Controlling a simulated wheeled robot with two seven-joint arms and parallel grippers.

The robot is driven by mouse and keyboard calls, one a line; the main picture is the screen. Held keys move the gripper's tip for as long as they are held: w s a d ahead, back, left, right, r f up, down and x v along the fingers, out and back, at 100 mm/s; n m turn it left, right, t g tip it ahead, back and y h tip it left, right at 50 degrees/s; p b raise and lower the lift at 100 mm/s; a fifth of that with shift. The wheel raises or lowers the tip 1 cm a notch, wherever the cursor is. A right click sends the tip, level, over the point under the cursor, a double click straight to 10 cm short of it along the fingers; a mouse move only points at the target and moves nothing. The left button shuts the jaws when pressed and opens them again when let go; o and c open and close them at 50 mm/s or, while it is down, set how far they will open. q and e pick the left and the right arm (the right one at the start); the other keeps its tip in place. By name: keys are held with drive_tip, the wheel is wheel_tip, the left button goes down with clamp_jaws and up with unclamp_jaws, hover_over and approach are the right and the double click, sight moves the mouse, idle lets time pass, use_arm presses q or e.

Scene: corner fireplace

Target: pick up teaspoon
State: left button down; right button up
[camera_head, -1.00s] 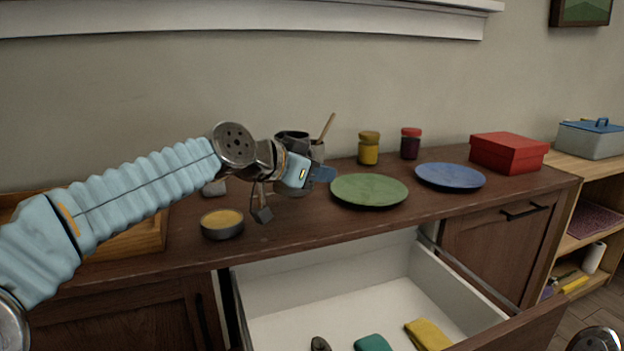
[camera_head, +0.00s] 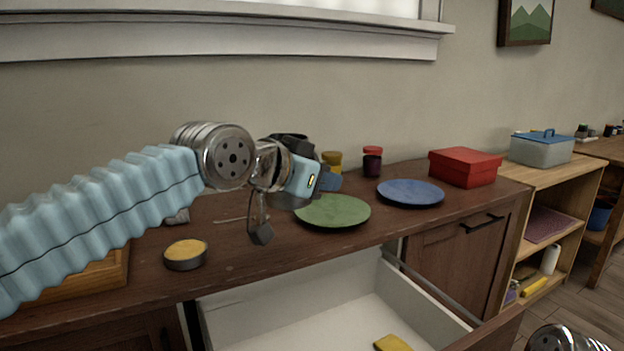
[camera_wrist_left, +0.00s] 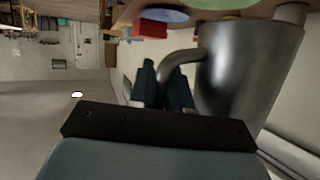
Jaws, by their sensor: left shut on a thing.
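My left gripper (camera_head: 324,182) is high over the counter, near the green plate. In the left wrist view its dark fingers (camera_wrist_left: 165,88) are shut on the handle of a grey metal mug (camera_wrist_left: 245,75). The mug's dark rim (camera_head: 290,138) shows behind the gripper in the head view. A thin pale stick-like thing (camera_head: 232,219) lies on the counter behind the yellow-topped tin; I cannot tell if it is the teaspoon. No teaspoon is clearly visible, and the mug's inside is hidden. My right gripper is out of view.
The counter holds the tin (camera_head: 186,253), a green plate (camera_head: 333,211), a blue plate (camera_head: 410,193), two jars (camera_head: 372,162) and a red box (camera_head: 464,166). An open white drawer (camera_head: 300,315) juts out below, with a yellow thing (camera_head: 392,343) inside. Shelves stand at the right.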

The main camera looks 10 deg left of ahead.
use_arm(q)
drive_tip(key=shift+s+d+r, duration=0.25)
drive_tip(key=shift+s+d, duration=0.05)
drive_tip(key=shift+d, duration=0.05)
idle(0.4)
